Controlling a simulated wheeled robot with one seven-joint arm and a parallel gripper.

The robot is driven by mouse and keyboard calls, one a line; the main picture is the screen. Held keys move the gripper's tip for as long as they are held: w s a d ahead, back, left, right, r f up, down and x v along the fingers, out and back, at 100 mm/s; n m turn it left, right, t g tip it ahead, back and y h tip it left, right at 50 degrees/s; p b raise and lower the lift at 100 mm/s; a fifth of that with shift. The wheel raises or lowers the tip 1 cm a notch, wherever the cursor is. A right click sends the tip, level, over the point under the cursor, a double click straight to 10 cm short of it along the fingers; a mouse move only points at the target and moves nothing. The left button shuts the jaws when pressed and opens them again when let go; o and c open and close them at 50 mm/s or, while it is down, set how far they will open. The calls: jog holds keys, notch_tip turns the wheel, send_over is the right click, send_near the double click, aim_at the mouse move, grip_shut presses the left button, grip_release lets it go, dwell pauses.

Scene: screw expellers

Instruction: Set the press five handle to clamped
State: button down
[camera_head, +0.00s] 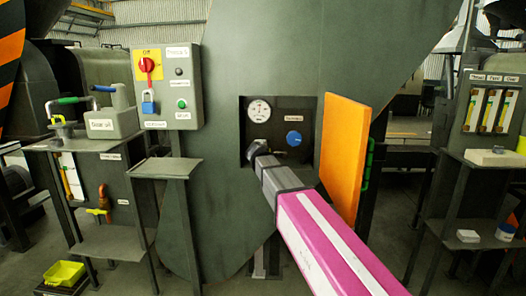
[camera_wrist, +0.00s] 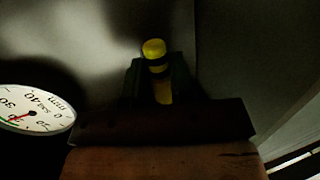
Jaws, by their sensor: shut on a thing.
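The handle (camera_wrist: 153,48) shows in the wrist view as a yellow tip with a black band and more yellow below. My gripper (camera_wrist: 158,88) is around it, with dark fingers on both sides, shut on it. In the head view my gripper (camera_head: 257,150) reaches into a dark square recess (camera_head: 247,184) in the big green machine, and it hides the handle there. A round white gauge (camera_head: 259,110) sits at the recess's upper left; it also shows in the wrist view (camera_wrist: 35,110), left of the handle. The handle's base and exact position are too dark to tell.
A blue knob (camera_head: 294,138) is right of my gripper in the recess. An orange door (camera_head: 345,150) stands open at the right of the recess. A grey control box (camera_head: 183,85) with a red switch hangs at the left. Shelves stand on both sides.

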jog(key=shift+s+d+f, duration=0.1)
jog(key=shift+s+f, duration=0.05)
jog(key=shift+f, duration=0.05)
jog(key=c, duration=1.1)
grip_release()
jog(key=shift+o, duration=0.4)
jog(key=shift+r, duration=0.1)
jog(key=v, duration=1)
jog(key=shift+s, duration=0.3)
